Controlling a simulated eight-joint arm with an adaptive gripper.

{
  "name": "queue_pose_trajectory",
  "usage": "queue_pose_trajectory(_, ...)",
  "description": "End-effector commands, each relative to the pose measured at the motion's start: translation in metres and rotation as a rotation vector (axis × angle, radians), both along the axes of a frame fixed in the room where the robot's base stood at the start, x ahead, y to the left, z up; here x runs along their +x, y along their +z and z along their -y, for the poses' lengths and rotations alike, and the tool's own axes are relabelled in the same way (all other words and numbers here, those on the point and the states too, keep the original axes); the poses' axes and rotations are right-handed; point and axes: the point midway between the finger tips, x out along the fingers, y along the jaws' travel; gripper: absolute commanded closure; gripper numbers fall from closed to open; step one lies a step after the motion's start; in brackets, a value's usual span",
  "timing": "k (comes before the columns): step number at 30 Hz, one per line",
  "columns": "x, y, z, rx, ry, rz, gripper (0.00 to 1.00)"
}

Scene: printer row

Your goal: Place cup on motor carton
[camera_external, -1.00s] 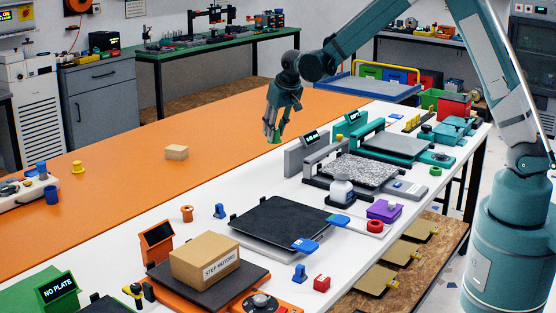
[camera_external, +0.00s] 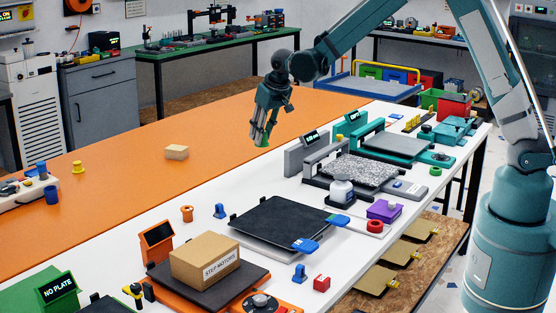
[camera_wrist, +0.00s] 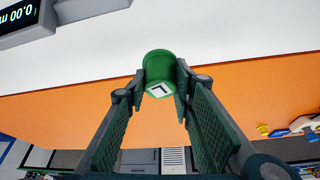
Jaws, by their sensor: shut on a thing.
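A small green cup (camera_wrist: 160,68) with a white marked label on its end is between the fingertips of my gripper (camera_wrist: 160,85) in the wrist view. In the external view my gripper (camera_external: 262,138) is shut on the cup (camera_external: 262,142) and holds it in the air, left of the grey printer. The motor carton (camera_external: 205,261) is a brown box labelled "STEP MOTORS". It sits on the dark plate of an orange printer at the lower left, well away from my gripper. Its top is bare.
A flat dark plate (camera_external: 280,222) lies between the carton and the grey printer. An orange display (camera_external: 157,243) stands beside the carton. The orange table (camera_external: 120,185) is mostly clear.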

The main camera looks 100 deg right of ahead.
Motion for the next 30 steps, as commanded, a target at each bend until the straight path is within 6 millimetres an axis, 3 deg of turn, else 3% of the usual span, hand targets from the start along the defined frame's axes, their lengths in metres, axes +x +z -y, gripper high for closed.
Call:
queue_pose_trajectory(15,0.103,0.027,-0.145,0.005,0.289,-0.004,0.84)
queue_pose_trajectory(30,0.174,0.052,-0.298,0.006,0.57,-0.006,0.84)
